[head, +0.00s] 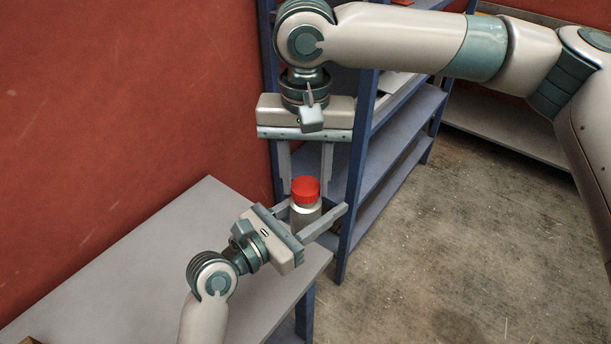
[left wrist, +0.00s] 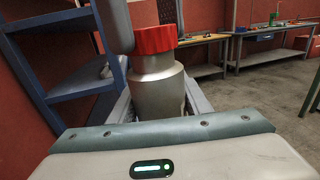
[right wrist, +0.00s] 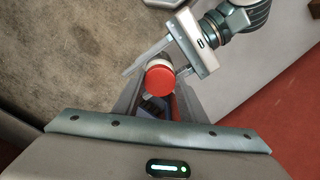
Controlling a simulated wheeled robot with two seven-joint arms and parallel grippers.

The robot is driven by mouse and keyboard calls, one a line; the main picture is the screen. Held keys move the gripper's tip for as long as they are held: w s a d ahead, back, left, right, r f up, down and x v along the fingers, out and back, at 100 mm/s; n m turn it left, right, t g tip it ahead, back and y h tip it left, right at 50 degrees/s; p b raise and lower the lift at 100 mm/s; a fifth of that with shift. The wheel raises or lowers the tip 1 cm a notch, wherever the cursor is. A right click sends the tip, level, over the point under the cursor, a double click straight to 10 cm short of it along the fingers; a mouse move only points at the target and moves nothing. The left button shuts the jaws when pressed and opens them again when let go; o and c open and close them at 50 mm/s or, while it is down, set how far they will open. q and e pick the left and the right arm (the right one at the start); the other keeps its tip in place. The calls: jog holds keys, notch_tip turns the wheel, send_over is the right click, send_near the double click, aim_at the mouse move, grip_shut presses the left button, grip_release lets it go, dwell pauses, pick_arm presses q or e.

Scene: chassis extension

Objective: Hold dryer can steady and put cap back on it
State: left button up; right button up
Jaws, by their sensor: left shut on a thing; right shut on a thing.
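The dryer can (head: 306,214) is a pale metallic can standing upright between the fingers of my left gripper (head: 311,208), which is shut on its body. It also shows in the left wrist view (left wrist: 157,88). The red cap (head: 305,189) is on top of the can's neck, roughly level and in line with it; I cannot tell whether it is fully seated. My right gripper (head: 306,188) points down from above and is shut on the cap, one finger on each side. In the right wrist view the cap (right wrist: 160,80) lies between the fingertips and hides most of the can.
A grey table (head: 130,275) lies at the lower left, with the can by its far right end. A blue shelf unit (head: 385,140) stands right behind the grippers. A red wall (head: 110,100) bounds the left. The concrete floor (head: 480,240) at right is clear.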

jog(key=shift+f, duration=0.55)
dwell(0.4)
jog(key=m, duration=0.5)
jog(key=shift+a+m, duration=0.1)
jog(key=shift+m, duration=0.3)
jog(key=m, duration=0.5)
jog(key=shift+w+m, duration=0.1)
jog(key=shift+m, duration=0.3)
jog(key=m, duration=0.3)
jog(key=shift+a, duration=0.25)
jog(key=shift+d+m, duration=0.1)
jog(key=shift+m, duration=0.7)
jog(key=o, duration=1)
